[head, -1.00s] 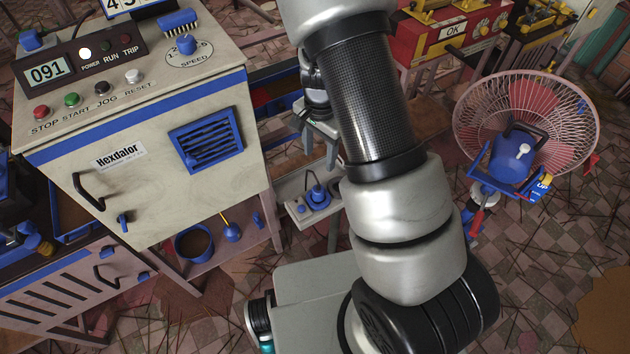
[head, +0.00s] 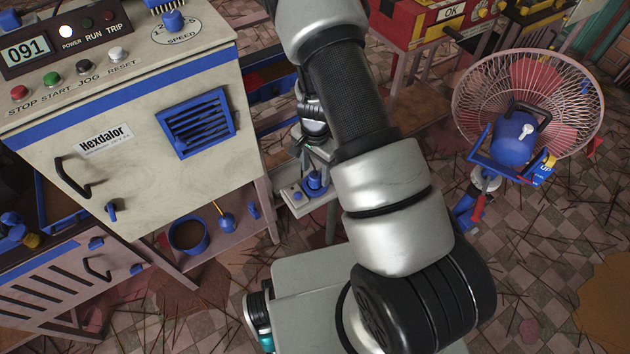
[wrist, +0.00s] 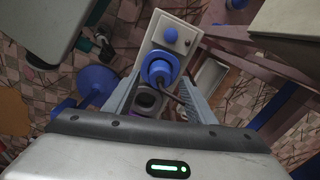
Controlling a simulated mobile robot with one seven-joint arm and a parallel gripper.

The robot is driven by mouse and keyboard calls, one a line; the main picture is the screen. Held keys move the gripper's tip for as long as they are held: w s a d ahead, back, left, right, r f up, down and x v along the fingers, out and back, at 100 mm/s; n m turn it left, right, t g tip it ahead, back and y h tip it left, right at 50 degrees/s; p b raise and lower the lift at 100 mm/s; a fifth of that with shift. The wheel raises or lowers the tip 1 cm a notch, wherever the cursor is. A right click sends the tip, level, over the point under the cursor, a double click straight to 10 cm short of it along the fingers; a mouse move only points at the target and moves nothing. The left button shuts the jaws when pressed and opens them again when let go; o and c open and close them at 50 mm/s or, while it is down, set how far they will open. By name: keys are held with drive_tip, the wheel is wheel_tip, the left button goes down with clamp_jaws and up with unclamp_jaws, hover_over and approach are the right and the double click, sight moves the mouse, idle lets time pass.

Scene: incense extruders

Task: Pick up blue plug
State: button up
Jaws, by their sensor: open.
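The blue plug (wrist: 158,66) stands on a pale socket box (wrist: 152,42) in the wrist view, with a dark cord running from it to the lower right. It also shows in the head view (head: 315,184), low behind my arm and partly crowded by my gripper. My gripper (wrist: 161,88) is open, with one finger on each side and the plug just beyond and between the tips. I cannot tell whether either finger touches it. In the head view my gripper (head: 314,160) is just above the plug.
A small blue knob (wrist: 170,35) sits on the same box beside the plug. The Hexdalor cabinet (head: 95,170) stands at left, with a blue bucket (head: 189,235) beneath it. A caged fan (head: 525,105) stands at right. Checkered floor lies between, strewn with sticks.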

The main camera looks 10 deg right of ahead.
sight(315, 174)
wheel_tip(315, 174, down, 3)
drive_tip(key=shift+f, duration=0.1)
drive_tip(key=c, duration=1.1)
drive_tip(key=shift+c, duration=0.2)
